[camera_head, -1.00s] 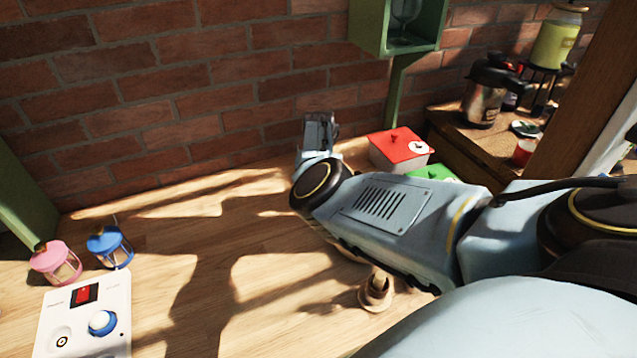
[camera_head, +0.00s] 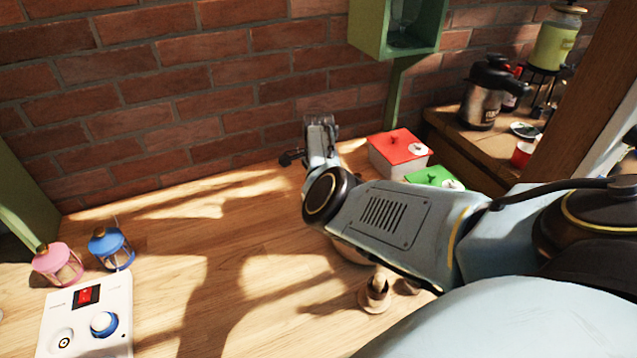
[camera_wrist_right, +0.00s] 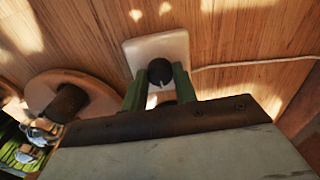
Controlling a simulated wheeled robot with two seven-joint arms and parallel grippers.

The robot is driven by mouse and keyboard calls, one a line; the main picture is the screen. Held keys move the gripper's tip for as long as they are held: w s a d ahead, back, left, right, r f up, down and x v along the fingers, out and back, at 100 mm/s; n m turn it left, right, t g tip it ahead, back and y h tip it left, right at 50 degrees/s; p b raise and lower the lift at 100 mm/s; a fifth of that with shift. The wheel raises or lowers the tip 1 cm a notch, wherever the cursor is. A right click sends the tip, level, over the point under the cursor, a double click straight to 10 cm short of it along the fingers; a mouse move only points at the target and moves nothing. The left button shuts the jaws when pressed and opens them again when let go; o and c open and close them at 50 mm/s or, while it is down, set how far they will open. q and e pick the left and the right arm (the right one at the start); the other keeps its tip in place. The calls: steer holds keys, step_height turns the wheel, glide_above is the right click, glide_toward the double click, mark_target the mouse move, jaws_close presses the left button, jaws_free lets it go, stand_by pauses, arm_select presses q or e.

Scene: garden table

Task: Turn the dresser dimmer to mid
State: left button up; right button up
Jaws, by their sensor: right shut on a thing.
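The dimmer appears in the right wrist view as a pale plate (camera_wrist_right: 150,50) with a round black knob (camera_wrist_right: 160,72) and a white cord (camera_wrist_right: 250,62) running off to the right. The knob bears a small pale mark; its exact setting is hard to read. My right gripper (camera_wrist_right: 159,84) has its green fingers on either side of the knob and is shut on it. In the head view my right gripper (camera_head: 320,140) is near the back of the wooden top, by the brick wall; its fingertips and the dimmer are hidden there. My left gripper is not in view.
A white control box (camera_head: 85,318) with a red switch and blue knob stands at left, before pink (camera_head: 58,265) and blue (camera_head: 111,250) lanterns. Red-lidded (camera_head: 400,150) and green-lidded (camera_head: 433,177) boxes stand right of my gripper. A round wooden base (camera_wrist_right: 70,100) is beside the dimmer.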

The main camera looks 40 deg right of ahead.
steer(key=shift+m, duration=1.3)
steer(key=o, duration=1)
steer(key=shift+c, duration=0.2)
step_height(320, 180, up, 13)
steer(key=p, duration=0.1)
steer(key=shift+r, duration=0.2)
